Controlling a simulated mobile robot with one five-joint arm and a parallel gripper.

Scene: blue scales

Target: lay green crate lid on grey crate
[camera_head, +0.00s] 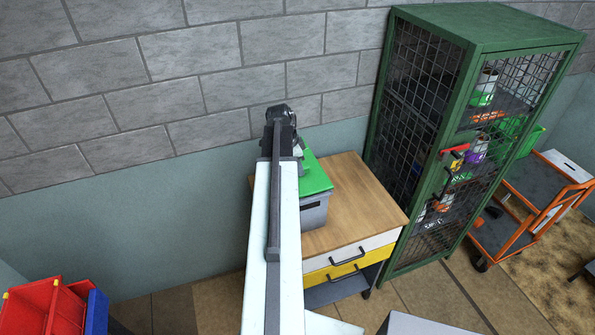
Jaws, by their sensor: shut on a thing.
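The green crate lid (316,178) is at the grey crate's top, on the left part of the wooden-topped cabinet. The grey crate (314,213) shows its front right side below the lid. My gripper (297,150) is at the far end of my arm, at the lid's back left, and is shut on the lid. Its fingertips are mostly hidden by the arm. My arm also covers the left part of the lid and crate. I cannot tell whether the lid touches the crate's rim all round.
The wooden cabinet top (357,200) is clear to the right of the crate. A green mesh locker (415,110) stands close on the right, with an orange trolley (530,205) beyond it. A block wall (190,85) is behind. Red bins (45,308) and a blue bin (96,312) are at lower left.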

